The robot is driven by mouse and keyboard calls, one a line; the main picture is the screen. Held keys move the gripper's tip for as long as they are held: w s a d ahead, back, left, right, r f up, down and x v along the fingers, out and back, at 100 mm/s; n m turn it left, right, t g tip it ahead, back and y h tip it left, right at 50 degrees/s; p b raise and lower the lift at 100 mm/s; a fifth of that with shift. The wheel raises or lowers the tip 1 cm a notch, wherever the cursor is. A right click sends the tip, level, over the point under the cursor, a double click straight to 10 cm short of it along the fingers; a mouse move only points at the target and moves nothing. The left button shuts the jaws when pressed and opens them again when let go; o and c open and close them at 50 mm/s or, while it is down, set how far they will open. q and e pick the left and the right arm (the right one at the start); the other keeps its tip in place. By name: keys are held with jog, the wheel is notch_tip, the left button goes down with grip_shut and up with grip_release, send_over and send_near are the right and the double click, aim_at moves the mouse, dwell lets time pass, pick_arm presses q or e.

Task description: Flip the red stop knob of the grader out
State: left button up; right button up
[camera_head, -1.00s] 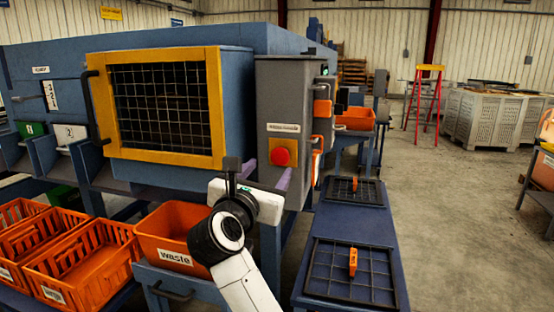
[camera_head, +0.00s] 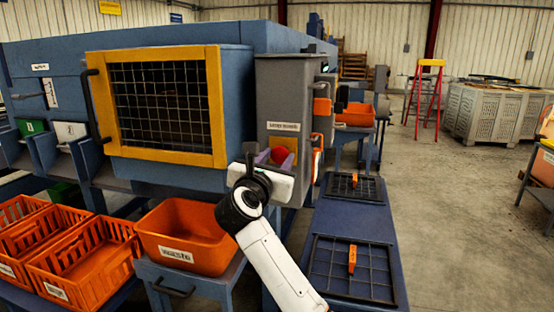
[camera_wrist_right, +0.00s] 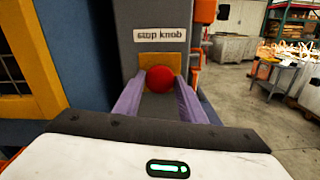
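The red stop knob (camera_head: 280,155) sits on a yellow plate on the grey control box (camera_head: 291,88) of the grader. In the right wrist view the red knob (camera_wrist_right: 160,78) shows below a "stop knob" label (camera_wrist_right: 160,34), between the two purple fingers. My right gripper (camera_head: 275,157) is raised in front of the knob with its fingers apart. In the wrist view the right gripper (camera_wrist_right: 162,98) is open, with its fingers pointing toward the knob. Whether the fingertips reach past the knob's sides cannot be told. My left gripper is not in view.
The yellow-framed mesh window (camera_head: 160,157) is left of the box. An orange waste bin (camera_head: 158,221) and orange crates (camera_head: 62,273) stand below. A blue bench (camera_head: 334,211) with black grids is to the right. Open floor (camera_head: 455,220) lies beyond it.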

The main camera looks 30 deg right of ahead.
grip_shut()
jog(key=shift+s+a+f, duration=0.15)
jog(key=shift+s+a, duration=0.3)
jog(key=shift+a, duration=0.1)
jog(key=shift+w, duration=0.1)
jog(key=shift+o, duration=2.1)
grip_release()
jog(key=shift+f, duration=0.1)
jog(key=o, duration=0.5)
jog(key=shift+s+r, duration=0.2)
jog(key=shift+c, duration=0.2)
jog(key=shift+w, duration=0.1)
